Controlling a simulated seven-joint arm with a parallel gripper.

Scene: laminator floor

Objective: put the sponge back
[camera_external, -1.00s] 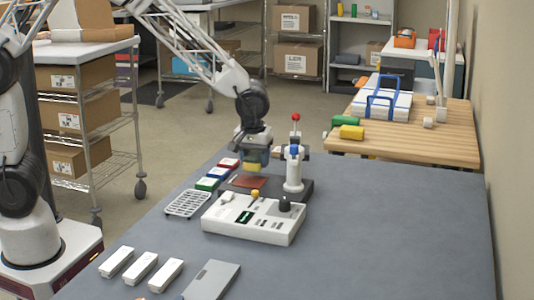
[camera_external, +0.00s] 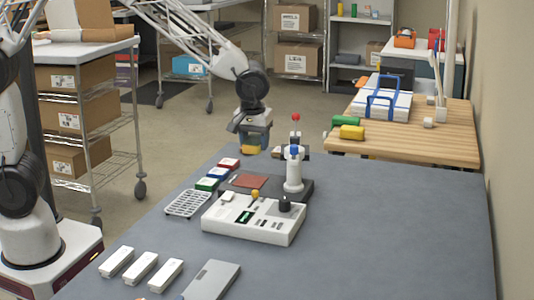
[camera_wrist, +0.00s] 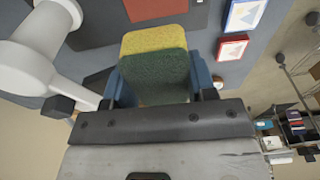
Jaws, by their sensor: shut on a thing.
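The sponge (camera_wrist: 154,42) is yellow on one part and dark green on the other. My gripper (camera_external: 252,143) is shut on it, with a blue finger on each side in the wrist view (camera_wrist: 156,80). In the external view the sponge's yellow end (camera_external: 250,150) hangs below the fingers, above the far part of the grey table. A white slotted rack (camera_external: 187,203) lies empty on the table, nearer the camera and left of the gripper.
A white lever stand with a red knob (camera_external: 294,170) rises just right of the gripper. Its dark base bears a reddish-brown patch (camera_external: 250,182). Small red, blue and green-edged boxes (camera_external: 218,172) lie left of it. A white control box (camera_external: 254,218) stands in front. The table's right side is clear.

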